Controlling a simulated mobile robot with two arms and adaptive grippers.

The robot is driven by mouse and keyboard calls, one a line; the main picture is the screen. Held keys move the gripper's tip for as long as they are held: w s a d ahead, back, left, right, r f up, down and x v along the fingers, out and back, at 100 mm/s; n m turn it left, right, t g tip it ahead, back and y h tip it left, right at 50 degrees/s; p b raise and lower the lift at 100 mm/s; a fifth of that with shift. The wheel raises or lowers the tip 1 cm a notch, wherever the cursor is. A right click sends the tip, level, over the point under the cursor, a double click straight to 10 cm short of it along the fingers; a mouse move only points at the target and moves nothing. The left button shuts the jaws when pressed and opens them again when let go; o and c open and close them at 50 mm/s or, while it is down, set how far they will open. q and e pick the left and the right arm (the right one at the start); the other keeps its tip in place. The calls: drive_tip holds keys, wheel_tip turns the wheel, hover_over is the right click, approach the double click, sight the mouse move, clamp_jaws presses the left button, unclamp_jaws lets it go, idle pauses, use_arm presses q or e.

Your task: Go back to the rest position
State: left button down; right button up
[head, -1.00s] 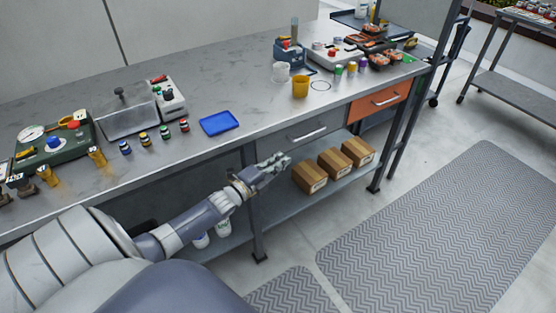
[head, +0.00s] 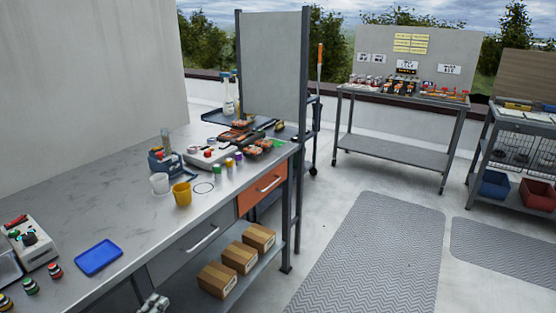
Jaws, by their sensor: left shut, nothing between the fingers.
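My left gripper (head: 153,303) shows at the bottom edge of the head view, in front of the workbench (head: 125,195) and below its top. It is shut and empty, and most of the arm behind it is out of the picture. It is apart from the blue tray (head: 98,257) on the bench above it and from the cardboard boxes (head: 239,257) on the lower shelf to its right. My right gripper is not in view.
An orange drawer (head: 262,187) is shut. Grey floor mats (head: 370,255) lie right of the bench. A display table (head: 395,150) and a rack (head: 515,150) stand further back.

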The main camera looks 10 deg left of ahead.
use_arm(q)
drive_tip(key=s+d+f+n+g+y, duration=0.1)
drive_tip(key=s+f+n+g, duration=0.25)
drive_tip(key=f, duration=0.55)
drive_tip(key=s+d+f+n+g+y+p, duration=0.1)
drive_tip(key=s+f+n+g, duration=0.15)
drive_tip(key=s+f, duration=0.45)
drive_tip(key=s+d+f+n+g+y, duration=0.1)
drive_tip(key=s+f+n+g, duration=0.2)
drive_tip(key=f, duration=0.8)
drive_tip(key=s+d+f+n+g, duration=0.2)
drive_tip(key=s+d+f, duration=0.3)
drive_tip(key=s, duration=0.4)
drive_tip(key=s+d+f+n+g+p, duration=0.1)
drive_tip(key=s+d+f+n+g, duration=0.2)
drive_tip(key=s, duration=0.6)
drive_tip(key=s+d+f+n+g+h, duration=0.1)
drive_tip(key=s+d+f+n+g, duration=0.1)
drive_tip(key=s+d+f, duration=0.5)
drive_tip(key=shift+s+d+f+n+g+p, duration=0.3)
drive_tip(key=shift+s+n+g+p, duration=0.15)
drive_tip(key=shift+s, duration=0.65)
drive_tip(key=shift+s+a, duration=0.1)
